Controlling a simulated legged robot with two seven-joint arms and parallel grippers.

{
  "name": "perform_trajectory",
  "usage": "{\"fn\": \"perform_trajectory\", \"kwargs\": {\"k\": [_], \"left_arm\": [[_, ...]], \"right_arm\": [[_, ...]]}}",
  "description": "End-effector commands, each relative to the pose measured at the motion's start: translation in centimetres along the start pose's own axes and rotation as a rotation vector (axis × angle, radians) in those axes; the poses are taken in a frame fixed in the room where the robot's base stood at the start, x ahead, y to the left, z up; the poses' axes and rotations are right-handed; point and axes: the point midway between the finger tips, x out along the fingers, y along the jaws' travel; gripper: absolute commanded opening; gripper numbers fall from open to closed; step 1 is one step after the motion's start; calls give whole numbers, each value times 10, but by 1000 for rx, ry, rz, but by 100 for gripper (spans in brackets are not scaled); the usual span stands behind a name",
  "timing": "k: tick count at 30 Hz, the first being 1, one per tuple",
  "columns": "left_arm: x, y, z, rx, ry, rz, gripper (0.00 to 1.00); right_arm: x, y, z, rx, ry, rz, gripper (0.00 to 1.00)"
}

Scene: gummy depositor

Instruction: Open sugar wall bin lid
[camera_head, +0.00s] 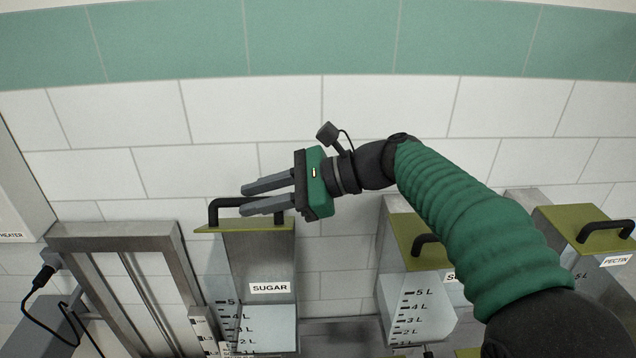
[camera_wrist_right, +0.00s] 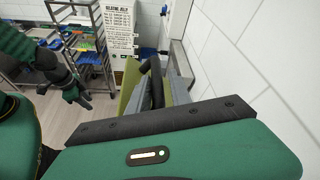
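The sugar wall bin (camera_head: 262,265) is a clear-sided bin labelled SUGAR, left of centre in the head view. Its olive lid (camera_head: 245,224) lies shut on top and carries a black handle (camera_head: 226,201). My right gripper (camera_head: 242,199) reaches in from the right at the handle, with its fingers apart. The fingers overlap the middle of the handle bar; whether they touch it I cannot tell. My left gripper (camera_wrist_right: 76,95) is small there.
A second bin (camera_head: 415,295), its label partly hidden by my right arm, and a pectin bin (camera_head: 600,260) stand to the right. A metal frame (camera_head: 115,243) is close on the left. The tiled wall (camera_head: 400,110) is behind. A rack (camera_wrist_right: 85,45) shows in the wrist view.

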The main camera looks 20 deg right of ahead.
Motion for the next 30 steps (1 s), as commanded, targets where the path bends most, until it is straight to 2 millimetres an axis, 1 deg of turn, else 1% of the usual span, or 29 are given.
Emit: {"fn": "perform_trajectory", "kwargs": {"k": [1, 5, 6, 9, 12, 15, 18, 20, 30], "left_arm": [[12, 0, 3, 0, 0, 0, 36], [26, 0, 6, 0, 0, 0, 36], [30, 0, 7, 0, 0, 0, 36], [38, 0, 9, 0, 0, 0, 36], [42, 0, 10, 0, 0, 0, 36], [43, 0, 10, 0, 0, 0, 36], [43, 0, 10, 0, 0, 0, 36], [43, 0, 10, 0, 0, 0, 36], [43, 0, 10, 0, 0, 0, 36]], "right_arm": [[-12, 1, -6, -2, 3, -8, 24], [-50, 1, -7, -3, 4, -9, 24], [-62, 1, -7, -2, 5, -9, 24], [-92, 1, -7, -1, 4, -7, 24], [-117, 0, -5, -1, 3, -5, 24], [-134, -1, -4, 0, 2, -3, 24], [-143, -1, -3, 1, 1, -1, 24], [-145, -1, -2, 1, 1, 0, 24], [-145, 0, -1, 0, 0, 1, 24]]}}
